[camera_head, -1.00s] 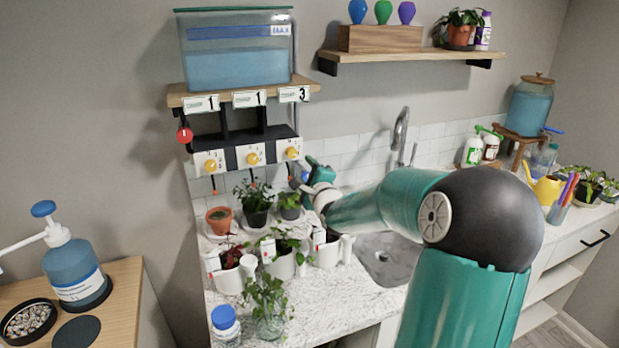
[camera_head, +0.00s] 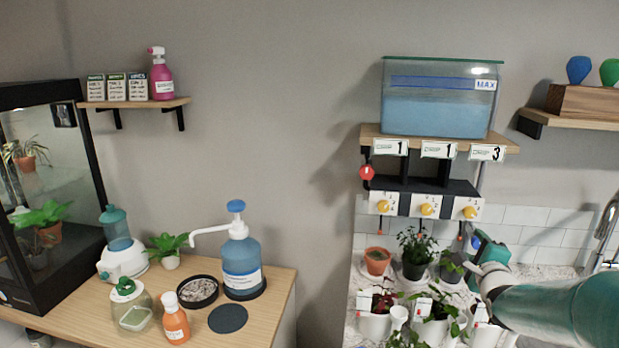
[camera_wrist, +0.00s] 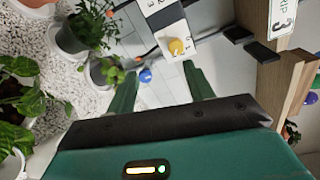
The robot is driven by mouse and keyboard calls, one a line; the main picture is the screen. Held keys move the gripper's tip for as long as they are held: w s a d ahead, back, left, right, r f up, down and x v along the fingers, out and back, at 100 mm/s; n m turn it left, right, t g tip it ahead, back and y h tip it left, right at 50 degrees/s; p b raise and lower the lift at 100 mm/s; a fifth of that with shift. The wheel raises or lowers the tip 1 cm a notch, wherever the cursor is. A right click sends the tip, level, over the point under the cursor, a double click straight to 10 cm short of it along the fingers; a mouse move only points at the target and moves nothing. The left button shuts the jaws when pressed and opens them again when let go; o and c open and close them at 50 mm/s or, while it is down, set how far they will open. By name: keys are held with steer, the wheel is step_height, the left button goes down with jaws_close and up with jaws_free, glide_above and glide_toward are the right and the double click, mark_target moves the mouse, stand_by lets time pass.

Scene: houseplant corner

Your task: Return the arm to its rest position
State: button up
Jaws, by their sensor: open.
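My gripper (camera_head: 484,247) is at the right of the head view, at the end of my teal arm. It is just below and to the right of the rightmost yellow dial (camera_head: 470,212). In the wrist view my gripper (camera_wrist: 160,74) shows two green fingers spread apart with nothing between them. Beyond the fingertips is a yellow knob (camera_wrist: 176,46) on a white panel. A small blue ball-shaped end (camera_wrist: 145,75) shows near the left finger. Most of my arm is outside the head view.
Potted plants (camera_head: 415,248) crowd the counter below and left of my gripper. A wooden shelf (camera_head: 372,134) carrying a water tank (camera_head: 437,112) overhangs the dials. The faucet (camera_head: 606,222) stands at the right. A pump bottle (camera_head: 241,262) stands on the separate wooden table (camera_head: 275,290).

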steer(key=s+a+n+g, duration=0.3)
steer(key=a+n, duration=0.2)
steer(key=a, duration=0.2)
steer(key=s+a+n+g, duration=0.2)
steer(key=s+a+n, duration=0.25)
steer(key=a, duration=0.25)
steer(key=s+a+f+n+g+y, duration=0.1)
steer(key=s+a+n+g+y, duration=0.1)
steer(key=s+a+n, duration=0.5)
steer(key=s+a+f+n+g+y, duration=0.1)
steer(key=s+a+n+g, duration=0.3)
steer(key=s, duration=1.1)
steer(key=a+n+y, duration=0.1)
steer(key=a+n, duration=0.2)
steer(key=shift+a, duration=0.1)
steer(key=c, duration=0.3)
steer(key=shift+c, duration=0.2)
